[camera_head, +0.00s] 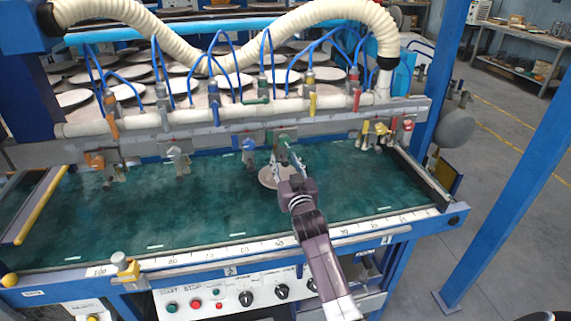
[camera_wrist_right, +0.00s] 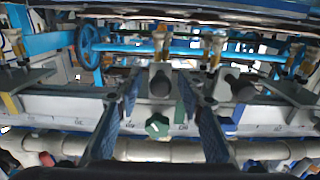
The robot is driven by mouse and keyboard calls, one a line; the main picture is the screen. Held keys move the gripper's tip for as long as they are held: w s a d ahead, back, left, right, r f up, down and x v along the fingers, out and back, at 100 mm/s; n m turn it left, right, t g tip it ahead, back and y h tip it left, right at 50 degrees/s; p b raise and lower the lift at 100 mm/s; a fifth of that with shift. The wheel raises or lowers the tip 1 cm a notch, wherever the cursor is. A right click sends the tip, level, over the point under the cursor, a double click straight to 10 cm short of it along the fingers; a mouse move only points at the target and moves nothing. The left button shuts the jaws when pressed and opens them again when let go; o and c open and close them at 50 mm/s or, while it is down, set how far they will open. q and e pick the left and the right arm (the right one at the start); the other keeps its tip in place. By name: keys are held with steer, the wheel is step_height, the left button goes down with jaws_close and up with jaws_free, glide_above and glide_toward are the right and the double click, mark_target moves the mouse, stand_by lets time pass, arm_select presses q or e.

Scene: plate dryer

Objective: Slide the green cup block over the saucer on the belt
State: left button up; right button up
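The green cup block (camera_head: 283,141) hangs on the rail above the belt, at the far end of my right arm in the head view. Its green part (camera_wrist_right: 157,125) shows between the two fingers in the wrist view. My right gripper (camera_wrist_right: 159,92) is open, with a finger on each side of the block; contact is not clear. In the head view this gripper (camera_head: 281,160) partly hides the block. The pale round saucer (camera_head: 267,179) lies on the green belt (camera_head: 215,205), below and slightly left of the gripper and partly covered by it. My left gripper is not in view.
A blue block (camera_head: 249,151) hangs close left of the green one. A grey block (camera_head: 178,157) and an orange block (camera_head: 95,160) hang further left; several yellow and red parts (camera_head: 381,131) are at right. The front belt area is clear up to the ruler edge (camera_head: 215,254).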

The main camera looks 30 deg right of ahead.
steer(key=v, duration=1.2)
steer(key=shift+s+f, duration=0.1)
steer(key=s+a+f+n+g+y, duration=0.1)
steer(key=s+a+f+g+y, duration=0.2)
steer(key=s+f, duration=0.45)
steer(key=s+a+f+n+g, duration=0.1)
steer(key=s+a+f+g, duration=0.1)
steer(key=s+f+g, duration=0.45)
steer(key=s+a+f+n+g+y, duration=0.1)
steer(key=s+a+f+g, duration=0.15)
steer(key=s, duration=0.75)
steer(key=s+a+f+n+g+y, duration=0.1)
steer(key=s+a+f+n+g, duration=0.15)
steer(key=s, duration=0.65)
step_height(320, 180, down, 26)
steer(key=s, duration=0.1)
steer(key=s+d+f+g, duration=0.2)
steer(key=s+d+f, duration=0.1)
steer(key=s+f, duration=1.3)
steer(key=shift+s+f+h, duration=0.3)
steer(key=shift+s+f, duration=0.1)
steer(key=shift+s, duration=0.65)
